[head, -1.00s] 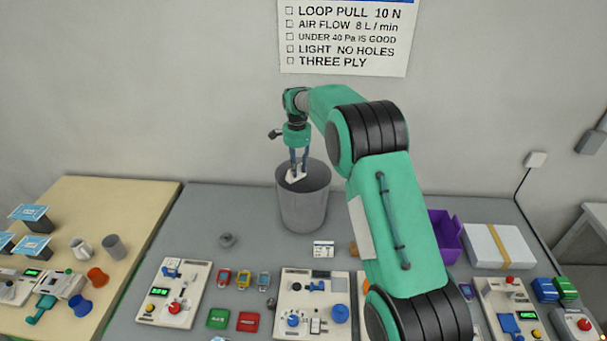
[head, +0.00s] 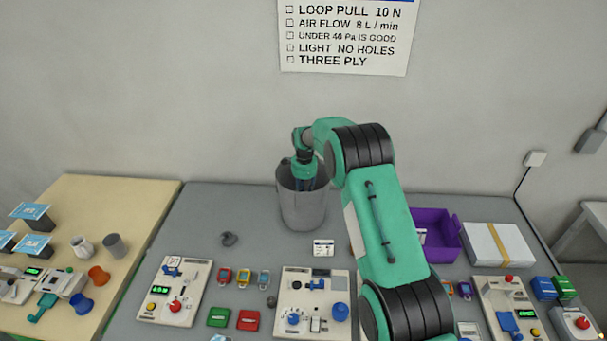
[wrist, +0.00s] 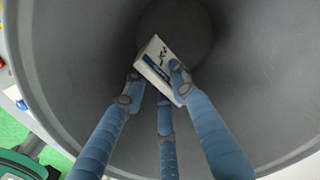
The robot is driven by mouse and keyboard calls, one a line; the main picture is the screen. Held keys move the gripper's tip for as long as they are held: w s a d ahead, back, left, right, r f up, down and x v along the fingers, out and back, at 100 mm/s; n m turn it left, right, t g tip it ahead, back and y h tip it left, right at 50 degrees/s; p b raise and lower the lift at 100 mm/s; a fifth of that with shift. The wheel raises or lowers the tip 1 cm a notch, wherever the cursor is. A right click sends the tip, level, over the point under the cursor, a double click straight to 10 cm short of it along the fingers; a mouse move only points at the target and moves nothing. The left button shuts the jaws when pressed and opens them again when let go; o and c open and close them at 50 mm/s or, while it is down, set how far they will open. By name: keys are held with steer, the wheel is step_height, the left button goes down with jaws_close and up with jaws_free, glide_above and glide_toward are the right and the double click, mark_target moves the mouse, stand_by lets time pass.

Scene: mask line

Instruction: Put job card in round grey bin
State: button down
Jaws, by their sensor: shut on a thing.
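The round grey bin (head: 303,209) stands at the back of the grey table, against the wall. My gripper (wrist: 158,88) reaches down inside the bin's mouth; in the head view its fingers are mostly hidden by the bin wall. In the wrist view the blue fingers are shut on the job card (wrist: 158,66), a small white card with a dark blue band and dark marks. The card is tilted and held above the bin's floor (wrist: 175,30), with the grey inner walls around it.
A small white label card (head: 323,248) stands in front of the bin. A purple crate (head: 437,240) and a white box with a yellow band (head: 497,246) are at the right. Several test panels and small devices fill the table's front.

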steer(key=shift+f, duration=1.15)
steer(key=shift+f, duration=0.1)
steer(key=shift+f+p, duration=0.3)
steer(key=shift+f, duration=2.5)
steer(key=shift+f, duration=0.15)
steer(key=shift+f+p, duration=0.3)
steer(key=shift+f, duration=1.65)
steer(key=c, duration=1.4)
jaws_free()
steer(key=shift+r, duration=0.1)
